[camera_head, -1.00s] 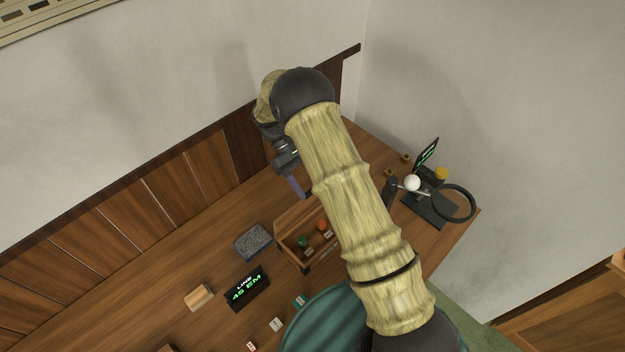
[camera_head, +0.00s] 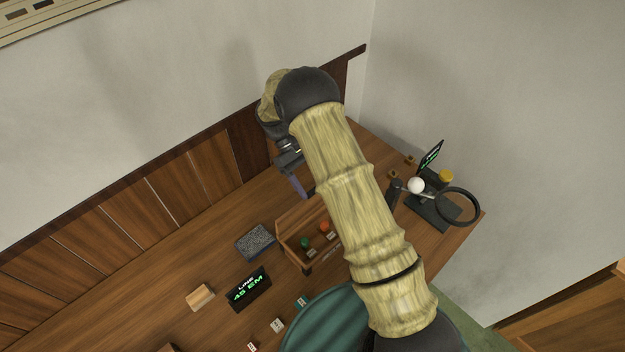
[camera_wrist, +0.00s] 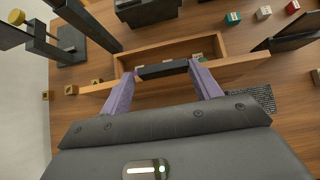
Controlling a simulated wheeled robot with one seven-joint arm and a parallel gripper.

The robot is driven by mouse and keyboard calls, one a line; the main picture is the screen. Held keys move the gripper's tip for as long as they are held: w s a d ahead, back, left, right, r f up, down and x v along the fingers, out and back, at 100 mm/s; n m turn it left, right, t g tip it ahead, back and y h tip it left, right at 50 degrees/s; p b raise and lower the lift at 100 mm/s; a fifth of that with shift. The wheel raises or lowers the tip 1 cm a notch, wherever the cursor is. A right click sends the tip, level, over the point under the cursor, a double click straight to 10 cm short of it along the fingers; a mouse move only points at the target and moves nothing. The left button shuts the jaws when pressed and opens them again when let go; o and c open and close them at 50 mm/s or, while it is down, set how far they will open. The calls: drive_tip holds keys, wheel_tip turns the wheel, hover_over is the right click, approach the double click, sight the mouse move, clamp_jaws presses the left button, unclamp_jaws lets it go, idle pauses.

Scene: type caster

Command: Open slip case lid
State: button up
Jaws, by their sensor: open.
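The slip case is an open-topped wooden box (camera_head: 292,255) on the desk. Green and orange items show inside it. It also shows in the wrist view (camera_wrist: 205,45). Its lid (camera_wrist: 240,66) appears as a thin wooden panel seen nearly edge-on along the near side, raised clear of the opening. A dark bar (camera_wrist: 162,70), seemingly the lid's handle, lies between my gripper's purple fingers. My gripper (camera_wrist: 162,73) is open, with one fingertip near each end of the bar; contact is unclear. In the head view my gripper (camera_head: 300,186) is at the case's back side, partly hidden by my arm.
A dark grey textured block (camera_head: 255,242) and a lit display (camera_head: 247,289) stand left of the case. A magnifier stand (camera_head: 436,212) is to the right. A wood-panelled wall (camera_head: 190,182) runs close behind. The desk's left part has free room.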

drive_tip(key=shift+s+a+f, duration=0.15)
drive_tip(key=shift+a+f, duration=0.05)
drive_tip(key=shift+f, duration=0.2)
drive_tip(key=shift+s+a+f, duration=0.1)
drive_tip(key=shift+a+f, duration=0.05)
drive_tip(key=shift+f, duration=0.25)
drive_tip(key=d+r+b+v, duration=0.1)
drive_tip(key=b+v, duration=0.1)
drive_tip(key=v, duration=0.6)
drive_tip(key=shift+w+r, duration=0.1)
drive_tip(key=shift+r, duration=0.1)
drive_tip(key=s+d+r+m+t+y, duration=0.3)
drive_tip(key=s+d+t, duration=0.2)
drive_tip(key=s+d, duration=0.2)
drive_tip(key=s+d+r+m+t+y, duration=0.2)
drive_tip(key=s+d+m+t, duration=0.2)
drive_tip(key=s+d, duration=0.3)
drive_tip(key=s, duration=0.5)
drive_tip(key=shift+r+m+t+y, duration=0.3)
drive_tip(key=shift+r+t+y, duration=0.1)
drive_tip(key=shift+s+d, duration=0.1)
